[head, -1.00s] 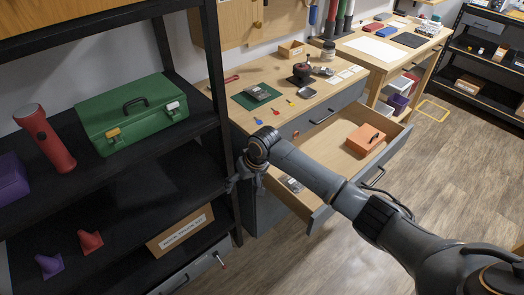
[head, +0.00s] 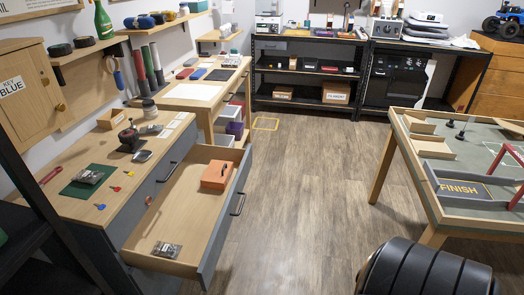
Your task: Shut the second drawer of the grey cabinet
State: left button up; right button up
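The grey cabinet (head: 152,198) stands at the left under a wooden worktop. One of its drawers (head: 180,222) is pulled far out to the right, below a shut top drawer with a dark handle (head: 167,172). The open drawer has a wooden inside, a grey front and a dark handle (head: 238,204). An orange box (head: 216,175) and a small dark packet (head: 166,249) lie in it. Neither gripper is in view; only a dark link of my arm shows at the bottom right, apart from the drawer.
A table with a "FINISH" board (head: 460,188) stands at the right. Wooden floor (head: 300,190) lies clear between it and the drawer. Black shelves (head: 305,72) line the back. A dark shelf edge crosses the lower left.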

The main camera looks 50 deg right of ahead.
aim_at(188, 214)
jog(key=i+l+z, duration=0.15)
jog(key=z, duration=0.3)
jog(key=i+z, duration=0.3)
jog(key=z, duration=0.2)
jog(key=i+z, duration=0.25)
jog(key=z, duration=0.2)
jog(key=i+j, duration=0.15)
jog(key=i, duration=0.15)
